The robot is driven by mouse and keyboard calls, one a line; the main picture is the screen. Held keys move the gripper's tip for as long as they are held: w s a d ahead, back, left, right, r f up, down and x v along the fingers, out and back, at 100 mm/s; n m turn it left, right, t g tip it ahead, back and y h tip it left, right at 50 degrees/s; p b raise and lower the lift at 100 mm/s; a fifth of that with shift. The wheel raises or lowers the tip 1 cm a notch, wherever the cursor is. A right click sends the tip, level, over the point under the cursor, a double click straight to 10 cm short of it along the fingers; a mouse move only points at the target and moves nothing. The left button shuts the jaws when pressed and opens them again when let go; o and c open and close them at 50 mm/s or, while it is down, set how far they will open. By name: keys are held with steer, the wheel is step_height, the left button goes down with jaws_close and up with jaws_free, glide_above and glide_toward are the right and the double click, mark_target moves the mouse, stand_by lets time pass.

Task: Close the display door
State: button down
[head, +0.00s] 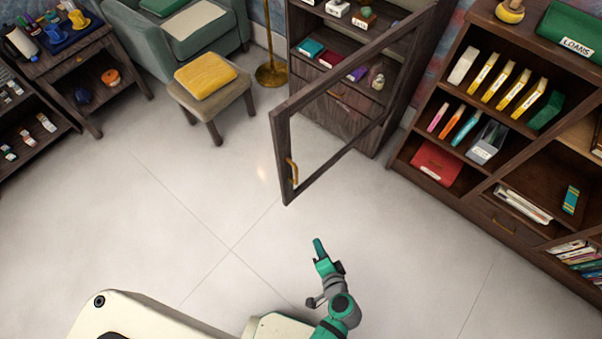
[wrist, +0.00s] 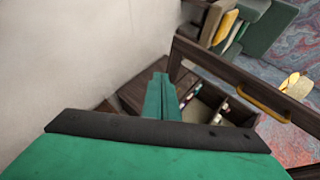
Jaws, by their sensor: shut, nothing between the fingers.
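The display door (head: 279,150) is a dark wood frame around a clear pane. It stands swung open, out from the display cabinet (head: 345,135) into the room. A brass handle (head: 291,172) is on its free edge. The door frame (wrist: 225,72) and brass handle (wrist: 262,103) also show in the wrist view, to the right of my fingers. My green gripper (head: 318,246) is shut and empty, below and slightly right of the door's lower free corner in the head view, apart from it. Its closed fingers (wrist: 162,92) point ahead in the wrist view.
A bookcase (head: 470,190) with books and binders stands at the right. A stool (head: 218,105) with a yellow cushion, an armchair (head: 165,60) and a brass lamp stand (head: 271,73) are at the back. Pale tiled floor (head: 170,200) is clear left of the door.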

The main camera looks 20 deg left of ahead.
steer(key=w+r+n+y, duration=0.2)
steer(key=w+r+y, duration=0.85)
steer(key=r, duration=0.35)
steer(key=f+x, duration=0.1)
steer(key=x, duration=1.2)
steer(key=shift+a+g+h, duration=0.4)
steer(key=shift+h, duration=0.05)
steer(key=shift+f, duration=0.1)
